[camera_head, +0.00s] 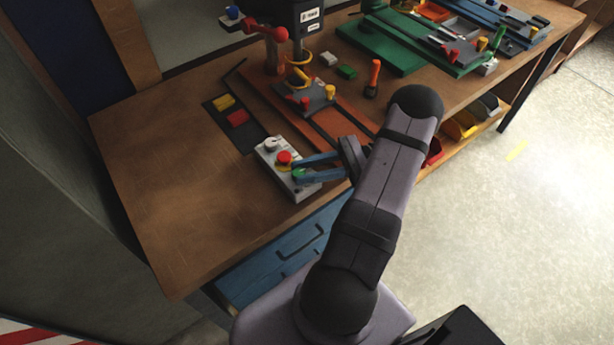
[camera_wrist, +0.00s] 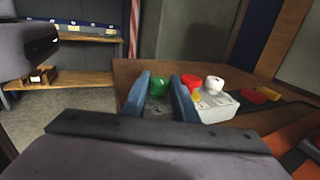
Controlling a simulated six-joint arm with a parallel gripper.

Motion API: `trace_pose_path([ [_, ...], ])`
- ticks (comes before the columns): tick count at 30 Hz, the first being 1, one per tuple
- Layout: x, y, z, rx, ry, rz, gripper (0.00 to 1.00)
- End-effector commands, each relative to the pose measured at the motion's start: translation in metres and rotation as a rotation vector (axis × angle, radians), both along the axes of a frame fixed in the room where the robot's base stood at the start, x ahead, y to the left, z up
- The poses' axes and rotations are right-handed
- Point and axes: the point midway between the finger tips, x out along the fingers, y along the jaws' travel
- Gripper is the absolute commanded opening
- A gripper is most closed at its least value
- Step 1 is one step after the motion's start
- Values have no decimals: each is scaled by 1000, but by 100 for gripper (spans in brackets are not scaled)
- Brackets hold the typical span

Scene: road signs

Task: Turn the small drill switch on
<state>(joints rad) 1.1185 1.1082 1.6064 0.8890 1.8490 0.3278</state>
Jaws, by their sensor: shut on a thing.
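A grey control box (camera_head: 263,161) stands near the front edge of the wooden bench. It bears a white round knob (camera_head: 271,144), a red button (camera_head: 284,157) and a green knob (camera_head: 299,172) in a row. My gripper (camera_head: 296,174) reaches in from the right with its blue fingers at the green end of the box. In the wrist view the green knob (camera_wrist: 158,86) sits between the two fingers, which are shut on it. The red button (camera_wrist: 190,80) and white knob (camera_wrist: 214,83) show just right of the fingers. The fingers partly hide the box's near end.
A drill press (camera_head: 297,18) with red handles stands behind the box. Yellow (camera_head: 224,102) and red (camera_head: 238,118) blocks lie on a dark mat left of it. An orange-handled tool (camera_head: 374,75) stands to the right. The bench's left side (camera_head: 145,190) is clear.

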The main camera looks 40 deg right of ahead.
Motion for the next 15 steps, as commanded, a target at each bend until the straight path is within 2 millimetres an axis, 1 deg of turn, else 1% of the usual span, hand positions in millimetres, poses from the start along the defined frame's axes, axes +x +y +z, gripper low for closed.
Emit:
trace_pose_path([
  [1,1,0,-4,-3,-3,40,4],
  [6,4,-1,1,-2,-1,146,4],
  [15,5,-1,2,0,0,253,4],
])
